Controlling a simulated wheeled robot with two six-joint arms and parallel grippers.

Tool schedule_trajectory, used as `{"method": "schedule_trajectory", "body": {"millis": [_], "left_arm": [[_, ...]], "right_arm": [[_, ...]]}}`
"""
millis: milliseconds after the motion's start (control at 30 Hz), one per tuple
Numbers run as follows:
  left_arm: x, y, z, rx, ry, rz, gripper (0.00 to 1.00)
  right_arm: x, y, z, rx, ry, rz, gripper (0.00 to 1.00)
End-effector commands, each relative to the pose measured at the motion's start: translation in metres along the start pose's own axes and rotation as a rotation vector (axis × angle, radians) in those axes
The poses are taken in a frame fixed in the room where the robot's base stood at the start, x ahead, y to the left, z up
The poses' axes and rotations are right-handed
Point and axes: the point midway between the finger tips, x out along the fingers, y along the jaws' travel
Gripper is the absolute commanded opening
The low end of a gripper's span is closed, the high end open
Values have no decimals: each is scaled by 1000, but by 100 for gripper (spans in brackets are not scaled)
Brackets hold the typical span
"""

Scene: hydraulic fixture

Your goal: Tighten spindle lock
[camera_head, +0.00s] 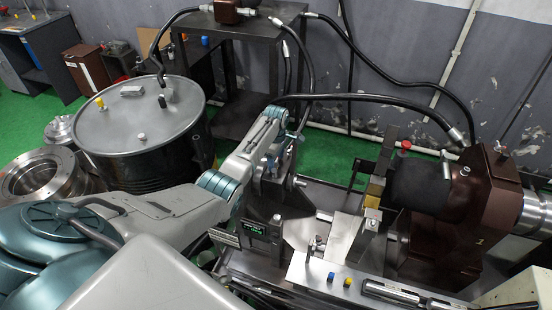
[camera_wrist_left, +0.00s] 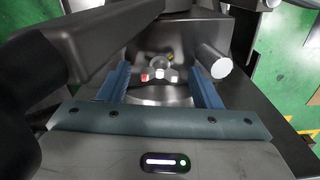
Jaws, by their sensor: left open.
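My left arm reaches in from the left of the head view, and its gripper (camera_head: 285,142) is over the left end of the metal fixture (camera_head: 262,185). In the left wrist view the blue jaws (camera_wrist_left: 162,82) are apart with nothing gripped. A small metal knob with pale ends (camera_wrist_left: 160,66) and one red end shows between and beyond the jaws; I take it for the spindle lock, but cannot be sure. In the head view I cannot pick it out behind the gripper. My right gripper is not in view.
A brown hydraulic unit (camera_head: 452,225) with a black cylinder (camera_head: 420,185) stands at the right. A black hose (camera_head: 375,101) arches behind my gripper. A round pale rod (camera_wrist_left: 215,62) is close to the right jaw. A drum (camera_head: 140,125) stands at the left.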

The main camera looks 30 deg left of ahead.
Motion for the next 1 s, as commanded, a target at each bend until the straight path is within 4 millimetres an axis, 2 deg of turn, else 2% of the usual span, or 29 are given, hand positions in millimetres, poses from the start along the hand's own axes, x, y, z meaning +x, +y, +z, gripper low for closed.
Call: {"method": "schedule_trajectory", "body": {"millis": [33, 233, 267, 400, 733, 1000], "left_arm": [[0, 0, 0, 0, 0, 0, 54], [0, 0, 0, 0, 0, 0, 15], [0, 0, 0, 0, 0, 0, 14], [-1, 0, 0, 23, 0, -1, 14], [-1, 0, 0, 250, 0, -1, 14], [0, 0, 0, 269, 0, -1, 14]], "right_arm": [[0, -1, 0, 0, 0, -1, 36], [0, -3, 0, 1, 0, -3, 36], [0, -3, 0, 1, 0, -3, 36], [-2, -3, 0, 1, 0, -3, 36], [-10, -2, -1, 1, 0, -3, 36], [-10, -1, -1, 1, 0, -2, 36]]}}
